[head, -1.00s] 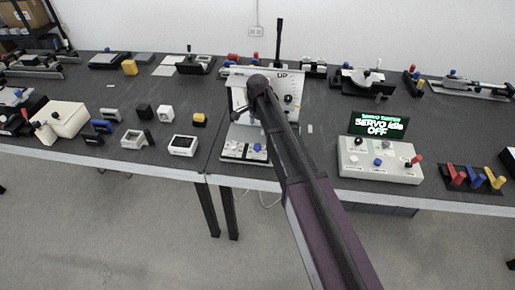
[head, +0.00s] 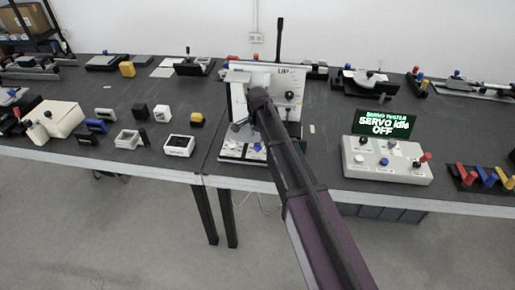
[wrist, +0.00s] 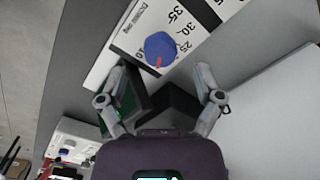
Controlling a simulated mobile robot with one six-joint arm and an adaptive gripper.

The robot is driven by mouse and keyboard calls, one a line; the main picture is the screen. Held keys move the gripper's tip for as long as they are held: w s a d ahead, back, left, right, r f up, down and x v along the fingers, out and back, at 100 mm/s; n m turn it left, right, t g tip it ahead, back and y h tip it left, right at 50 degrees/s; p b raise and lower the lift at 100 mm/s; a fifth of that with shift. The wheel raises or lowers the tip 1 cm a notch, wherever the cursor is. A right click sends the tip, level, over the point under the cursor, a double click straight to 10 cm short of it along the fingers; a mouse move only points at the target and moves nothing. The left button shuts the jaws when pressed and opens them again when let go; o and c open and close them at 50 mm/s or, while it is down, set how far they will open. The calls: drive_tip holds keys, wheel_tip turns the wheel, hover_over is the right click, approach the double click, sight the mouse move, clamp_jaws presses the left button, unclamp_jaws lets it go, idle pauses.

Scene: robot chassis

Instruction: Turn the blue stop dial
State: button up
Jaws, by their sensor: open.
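The blue dial (wrist: 160,48) shows in the wrist view on a white plate (wrist: 105,68) with a printed number scale. Its red pointer points down in the picture, near the 25 mark. My gripper (wrist: 160,74) is open, with one finger on each side below the dial. No contact with the dial is visible. In the head view my gripper end (head: 258,97) is in front of the white upright panel (head: 291,88) marked UP. The dial cannot be made out there. A small blue knob (head: 257,147) shows on the low unit below the panel.
A white control box (head: 384,170) with coloured knobs and a lit display (head: 384,123) stands to the right. Coloured levers (head: 488,178) are at the far right. Small blocks and a white box (head: 180,145) lie to the left. Dark table shows between them.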

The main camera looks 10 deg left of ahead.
sight(258, 145)
drive_tip(key=shift+f+b, duration=1.25)
drive_tip(key=shift+f, duration=0.3)
drive_tip(key=shift+c, duration=0.2)
drive_tip(key=c, duration=1.1)
